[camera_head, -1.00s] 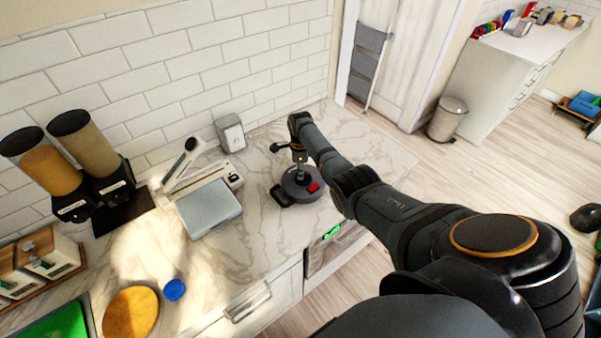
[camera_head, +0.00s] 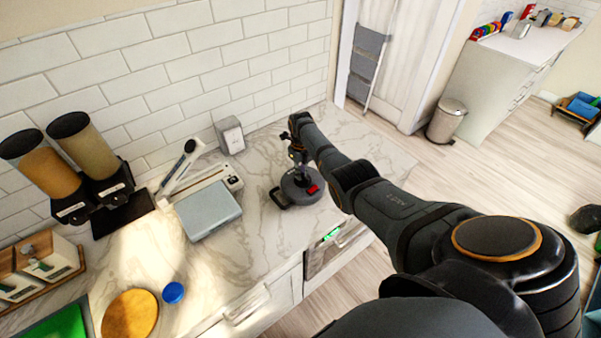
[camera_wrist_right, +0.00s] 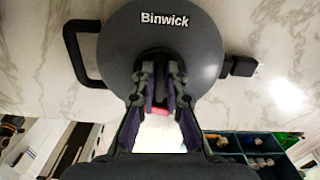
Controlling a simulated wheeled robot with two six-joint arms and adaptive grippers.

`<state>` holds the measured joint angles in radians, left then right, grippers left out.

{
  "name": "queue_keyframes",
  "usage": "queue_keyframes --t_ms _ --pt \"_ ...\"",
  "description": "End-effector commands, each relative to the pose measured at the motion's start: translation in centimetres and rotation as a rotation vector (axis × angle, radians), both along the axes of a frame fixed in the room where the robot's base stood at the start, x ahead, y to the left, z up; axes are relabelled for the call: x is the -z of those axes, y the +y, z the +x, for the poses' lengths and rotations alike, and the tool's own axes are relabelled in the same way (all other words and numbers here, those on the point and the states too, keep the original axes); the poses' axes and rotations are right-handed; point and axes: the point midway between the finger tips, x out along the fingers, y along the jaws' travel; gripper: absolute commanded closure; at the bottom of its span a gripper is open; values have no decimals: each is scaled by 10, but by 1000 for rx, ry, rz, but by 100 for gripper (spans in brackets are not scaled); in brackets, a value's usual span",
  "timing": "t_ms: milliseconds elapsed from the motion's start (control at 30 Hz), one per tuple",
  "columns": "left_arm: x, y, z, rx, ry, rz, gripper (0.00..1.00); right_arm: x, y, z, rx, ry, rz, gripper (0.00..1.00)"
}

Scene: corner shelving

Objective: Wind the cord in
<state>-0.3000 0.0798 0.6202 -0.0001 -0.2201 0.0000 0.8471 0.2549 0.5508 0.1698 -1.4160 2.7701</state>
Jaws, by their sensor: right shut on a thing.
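A dark grey round cord reel (camera_head: 298,194) stands on the marble counter, with a black loop handle (camera_head: 277,198) at its left and a red part (camera_head: 312,189) at its right. The wrist view shows its disc (camera_wrist_right: 205,52), marked "Binwick", and a black plug (camera_wrist_right: 240,66) close to the rim; no length of loose cord shows. My right gripper (camera_head: 297,158) reaches down over the reel's middle. In the wrist view its fingers (camera_wrist_right: 160,82) are closed on a small dark part at the reel's centre, mostly hidden between them. My left gripper is not in view.
A grey-lidded device (camera_head: 208,210) and a small grey box (camera_head: 230,135) stand left of and behind the reel. Two dispensers (camera_head: 72,165), a round wooden board (camera_head: 130,314) and a blue lid (camera_head: 173,292) are farther left. The counter around the reel is clear.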

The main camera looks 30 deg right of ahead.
Motion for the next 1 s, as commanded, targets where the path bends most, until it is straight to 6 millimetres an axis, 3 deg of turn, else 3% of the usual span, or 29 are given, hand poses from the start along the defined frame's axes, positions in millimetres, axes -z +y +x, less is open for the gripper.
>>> queue_keyframes --t_ms 767,800,933,1000 --pt "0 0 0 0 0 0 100 0 -1 0 91 1 0 100" --pt "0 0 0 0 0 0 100 0 -1 0 91 1 0 84" --pt "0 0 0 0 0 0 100 0 -1 0 90 1 0 66" --pt "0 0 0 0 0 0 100 0 -1 0 90 1 0 66"
